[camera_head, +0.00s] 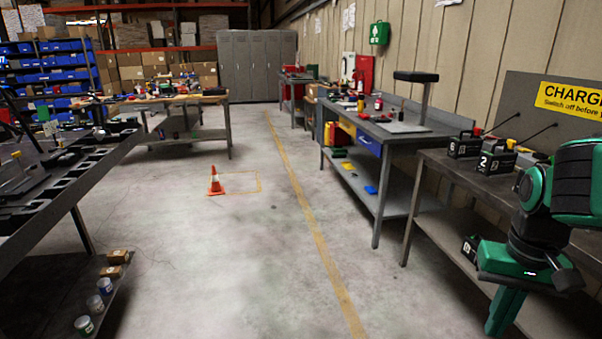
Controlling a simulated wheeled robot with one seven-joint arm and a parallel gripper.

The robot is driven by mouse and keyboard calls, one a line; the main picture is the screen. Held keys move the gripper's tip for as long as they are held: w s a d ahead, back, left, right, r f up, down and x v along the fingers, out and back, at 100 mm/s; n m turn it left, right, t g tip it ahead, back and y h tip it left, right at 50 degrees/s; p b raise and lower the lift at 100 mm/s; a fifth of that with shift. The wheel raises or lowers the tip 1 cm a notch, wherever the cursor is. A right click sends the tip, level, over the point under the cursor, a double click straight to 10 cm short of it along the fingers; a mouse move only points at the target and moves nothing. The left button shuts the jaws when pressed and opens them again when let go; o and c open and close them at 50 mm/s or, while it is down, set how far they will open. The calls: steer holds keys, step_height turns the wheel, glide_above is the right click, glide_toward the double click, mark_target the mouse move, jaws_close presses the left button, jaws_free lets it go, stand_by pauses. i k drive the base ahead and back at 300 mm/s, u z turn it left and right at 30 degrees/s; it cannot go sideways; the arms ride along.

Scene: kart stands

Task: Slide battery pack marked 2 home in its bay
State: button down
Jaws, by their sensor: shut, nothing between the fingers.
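The battery pack marked 2 (495,161) is a black box with a handle and a white number. It stands upright on the charging bench (452,176) at the right, in front of a pack marked 6 (465,146). My green and black arm fills the lower right corner and covers part of this bench. I cannot tell which bay belongs to pack 2. A dark frame with slot-like openings (75,168) runs along the left edge.
Another dark pack (470,246) sits on the bench's lower shelf. A grey workbench (400,135) stands beyond. An orange cone (215,182) stands on open floor near a yellow line. Cans (84,325) and small boxes (112,270) lie low at left. The middle floor is clear.

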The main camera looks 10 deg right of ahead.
mark_target(494, 162)
steer(key=i, duration=1.3)
steer(key=z, duration=1.25)
steer(key=i, duration=1.65)
steer(key=z, duration=0.5)
